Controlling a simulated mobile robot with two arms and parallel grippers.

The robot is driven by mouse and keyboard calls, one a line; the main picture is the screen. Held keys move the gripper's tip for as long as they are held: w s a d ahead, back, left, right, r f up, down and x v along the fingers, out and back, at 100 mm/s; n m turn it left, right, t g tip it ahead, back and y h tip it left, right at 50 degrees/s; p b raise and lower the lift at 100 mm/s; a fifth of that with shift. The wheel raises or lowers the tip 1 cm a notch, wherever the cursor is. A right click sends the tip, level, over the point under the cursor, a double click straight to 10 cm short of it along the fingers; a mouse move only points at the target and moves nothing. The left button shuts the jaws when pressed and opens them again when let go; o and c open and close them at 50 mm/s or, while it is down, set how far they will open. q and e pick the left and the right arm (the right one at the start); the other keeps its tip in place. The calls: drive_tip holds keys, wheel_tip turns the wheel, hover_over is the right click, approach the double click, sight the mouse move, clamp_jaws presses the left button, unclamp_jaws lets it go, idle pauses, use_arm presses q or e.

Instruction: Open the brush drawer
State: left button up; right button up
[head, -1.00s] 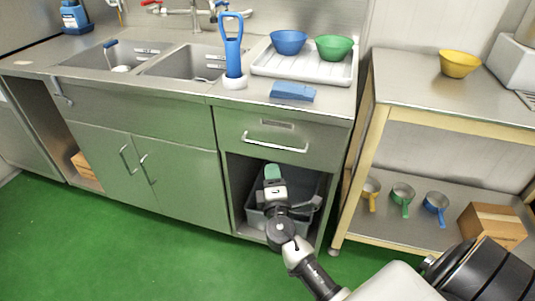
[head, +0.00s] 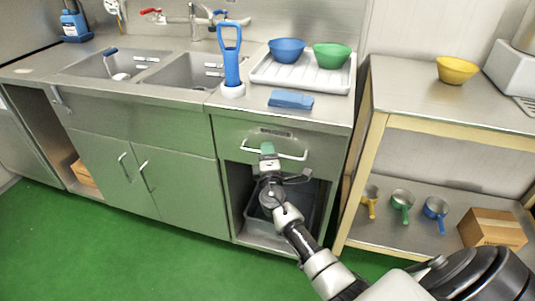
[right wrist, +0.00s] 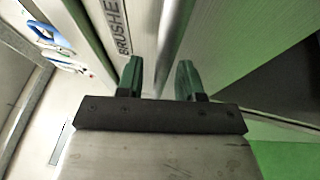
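The brush drawer (head: 232,131) is the shut green-grey front under the right end of the counter. Its label (head: 275,132) reads "BRUSHE…" in the right wrist view (right wrist: 123,30). A pale bar handle (head: 293,156) runs across its lower part. My right gripper (head: 267,150) is at the left half of the handle and hides part of it. In the right wrist view its two green fingers (right wrist: 159,80) are apart, and a pale strip, apparently the handle, runs between them. I cannot tell whether they touch it. My left gripper is not in view.
Below the drawer is an open bay with a grey bin (head: 255,222). A shelf unit (head: 360,170) stands close at the right. Green floor is clear in front.

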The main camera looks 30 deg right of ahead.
clamp_jaws()
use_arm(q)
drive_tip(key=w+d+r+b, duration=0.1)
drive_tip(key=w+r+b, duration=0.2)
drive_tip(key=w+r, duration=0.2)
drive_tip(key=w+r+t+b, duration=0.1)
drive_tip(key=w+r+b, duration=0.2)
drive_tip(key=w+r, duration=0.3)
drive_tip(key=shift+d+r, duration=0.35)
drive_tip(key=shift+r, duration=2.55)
use_arm(e)
drive_tip(key=s+a, duration=2)
drive_tip(key=a, duration=0.3)
drive_tip(key=shift+a, duration=0.15)
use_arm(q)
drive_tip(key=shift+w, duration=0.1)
